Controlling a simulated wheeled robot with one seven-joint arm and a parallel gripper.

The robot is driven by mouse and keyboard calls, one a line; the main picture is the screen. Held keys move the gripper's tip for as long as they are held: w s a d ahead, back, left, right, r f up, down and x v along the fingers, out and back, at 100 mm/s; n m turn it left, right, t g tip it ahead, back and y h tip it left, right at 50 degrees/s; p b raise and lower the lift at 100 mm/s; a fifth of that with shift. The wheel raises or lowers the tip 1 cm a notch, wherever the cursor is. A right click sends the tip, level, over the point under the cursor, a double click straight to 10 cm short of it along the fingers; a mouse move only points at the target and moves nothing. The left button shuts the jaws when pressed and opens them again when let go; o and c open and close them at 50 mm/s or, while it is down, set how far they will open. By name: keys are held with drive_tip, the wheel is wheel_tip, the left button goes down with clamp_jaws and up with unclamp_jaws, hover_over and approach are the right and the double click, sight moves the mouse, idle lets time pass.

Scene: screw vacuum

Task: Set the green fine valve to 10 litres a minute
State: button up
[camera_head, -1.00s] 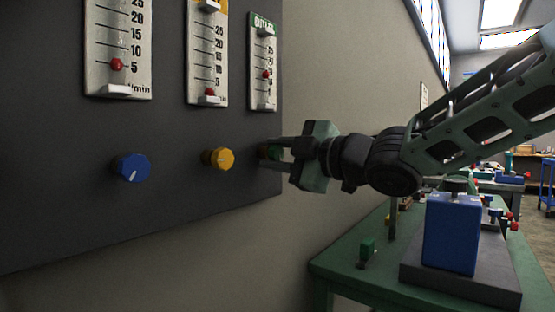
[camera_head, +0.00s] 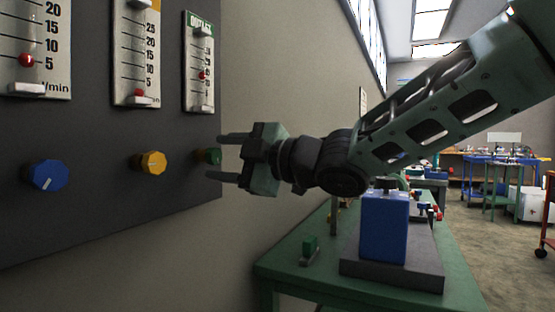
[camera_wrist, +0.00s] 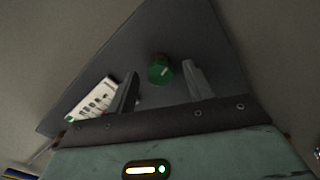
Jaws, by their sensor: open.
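The green fine valve (camera_head: 208,156) is a knob on the dark panel, at the right end of the row of knobs. In the wrist view the green knob (camera_wrist: 160,70) shows a pale pointer line and lies ahead of and between the fingertips. My gripper (camera_head: 222,157) is open, with its fingers pointing at the panel. It appears apart from the knob. The scale labelled OUTLET (camera_head: 199,62) is above the green valve; its red float (camera_head: 202,76) sits around mid-scale, and its numbers are too small to read surely.
A yellow knob (camera_head: 150,162) and a blue knob (camera_head: 47,175) sit to the left on the panel (camera_head: 100,215), each under its own scale. A green table (camera_head: 300,285) with a blue block (camera_head: 384,228) stands to the right, below my arm.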

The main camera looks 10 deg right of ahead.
drive_tip(key=p+v, duration=0.1)
drive_tip(key=v, duration=1.4)
